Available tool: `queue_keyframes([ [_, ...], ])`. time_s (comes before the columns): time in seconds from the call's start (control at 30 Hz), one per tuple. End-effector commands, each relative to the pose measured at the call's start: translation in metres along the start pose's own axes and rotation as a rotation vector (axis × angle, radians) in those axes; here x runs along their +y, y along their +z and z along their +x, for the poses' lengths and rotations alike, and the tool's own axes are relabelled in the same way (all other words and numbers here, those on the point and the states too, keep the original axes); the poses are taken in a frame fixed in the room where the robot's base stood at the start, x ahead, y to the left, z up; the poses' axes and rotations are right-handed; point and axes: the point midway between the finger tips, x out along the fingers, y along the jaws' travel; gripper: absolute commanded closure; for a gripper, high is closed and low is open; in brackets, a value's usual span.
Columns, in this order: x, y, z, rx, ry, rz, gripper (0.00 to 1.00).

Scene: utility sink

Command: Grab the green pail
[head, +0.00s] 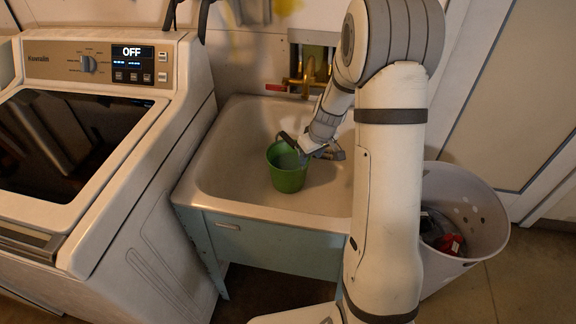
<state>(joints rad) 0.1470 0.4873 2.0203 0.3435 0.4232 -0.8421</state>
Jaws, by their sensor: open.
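The green pail (287,178) stands upright in the basin of the white utility sink (235,203). A dark handle or part of my gripper shows at the pail's rim; I cannot tell which. My gripper (294,143) reaches down from the right over the pail's upper right rim and is open. One finger appears to be over the pail's opening. Whether it touches the rim cannot be told. My arm hides the right part of the sink.
A washing machine (150,150) with an "OFF" display stands left of the sink. Brass taps (308,75) are on the wall behind it. A white laundry basket (480,215) with items inside stands on the right. The basin is clear left of the pail.

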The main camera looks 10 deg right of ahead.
Motion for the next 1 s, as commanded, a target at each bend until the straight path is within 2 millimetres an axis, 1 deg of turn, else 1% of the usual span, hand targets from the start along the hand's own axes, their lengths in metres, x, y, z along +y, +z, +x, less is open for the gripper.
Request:
queue_keyframes([
  [0.17, 0.0, -0.032, 0.008, 0.001, 0.0, -0.005, 0.55],
  [0.3, 0.0, -0.062, 0.016, 0.001, 0.0, -0.004, 0.55],
  [0.4, 0.0, -0.081, 0.021, 0.001, 0.0, -0.002, 0.55],
  [0.5, 0.001, -0.094, 0.025, 0.001, 0.0, -0.001, 0.55],
  [0.77, 0.001, -0.113, 0.03, 0.001, 0.001, 0.0, 0.55],
  [0.9, 0.001, -0.11, 0.056, -0.004, -0.001, 0.002, 0.55],
  [1.0, 0.001, -0.111, 0.07, -0.002, -0.001, 0.001, 0.55],
])
